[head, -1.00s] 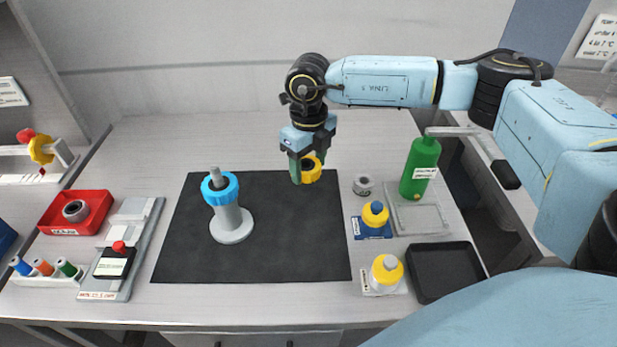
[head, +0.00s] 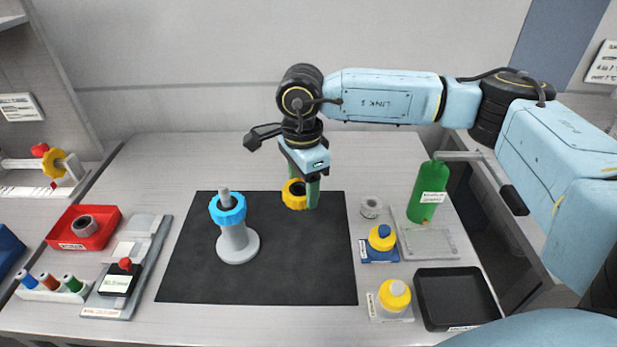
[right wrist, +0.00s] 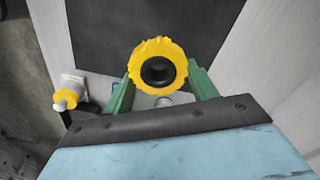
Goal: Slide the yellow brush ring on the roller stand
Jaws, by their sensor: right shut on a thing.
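The yellow brush ring (head: 294,195) is held in my right gripper (head: 304,192), above the back part of the black mat. In the right wrist view the yellow ring (right wrist: 142,62) sits between the two green fingers of the right gripper (right wrist: 160,88), its dark hole facing the camera. The roller stand (head: 233,243) is a grey post on a round base, upright on the mat to the left of the gripper. A blue ring (head: 228,209) is around the upper part of the post, with the grey tip sticking out above. My left gripper is not in view.
The black mat (head: 290,275) is clear right of the stand. To the right are a grey ring (head: 371,208), two yellow-capped items (head: 383,238), a green bottle (head: 429,192) and a black tray (head: 456,298). A red bin (head: 104,236) stands at left.

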